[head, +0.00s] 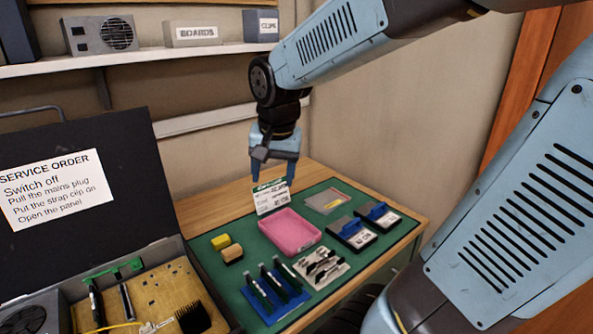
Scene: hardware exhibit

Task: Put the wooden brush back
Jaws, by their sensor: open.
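A small tan block (232,255) with a dark underside lies on the green mat, left of the pink tray; it looks like the wooden brush, but it is too small to be certain. A yellow block (220,241) sits right behind it, touching or nearly so. My gripper (273,182) is open, pointing down above the back of the mat, behind and to the right of both blocks. A white printed card (271,197) stands just below its fingers. Whether anything is between the fingers is hard to tell; I see nothing held.
An open black case (90,190) stands at the left.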

